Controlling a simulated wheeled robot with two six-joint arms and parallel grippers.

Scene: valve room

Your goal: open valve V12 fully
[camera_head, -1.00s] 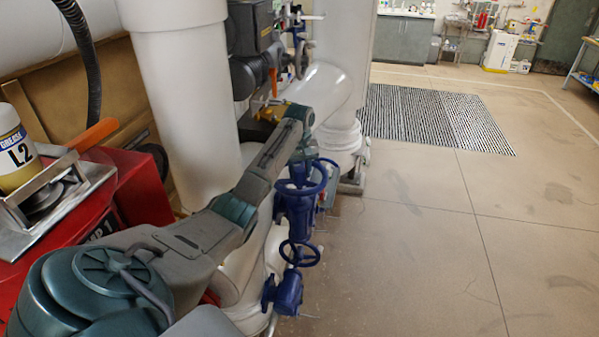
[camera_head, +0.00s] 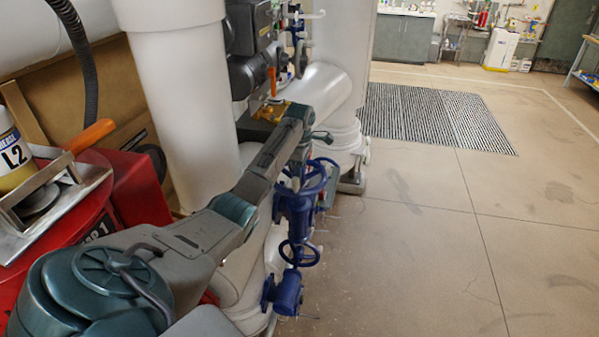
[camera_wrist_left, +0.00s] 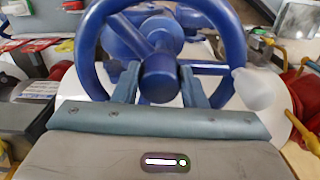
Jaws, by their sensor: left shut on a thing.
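A blue handwheel (camera_head: 317,177) on a blue valve body stands beside the white pipes in the head view. No V12 tag is readable. In the left wrist view the handwheel (camera_wrist_left: 232,35) fills the top, with its hub, spokes and a pale knob (camera_wrist_left: 253,88) at right. My left gripper (camera_wrist_left: 158,80) is shut on this handwheel, with one finger on each side of the hub. Exactly which part is gripped is hard to tell. In the head view my arm reaches over the valve and the fingertips are hard to make out. My right gripper is not in view.
A smaller blue handwheel (camera_head: 299,253) sits just below. White pipes (camera_head: 175,100) stand at left and behind. A red cabinet (camera_head: 140,185) with a metal tray and a grease tub (camera_head: 14,155) is at left. The floor (camera_head: 450,240) at right is clear.

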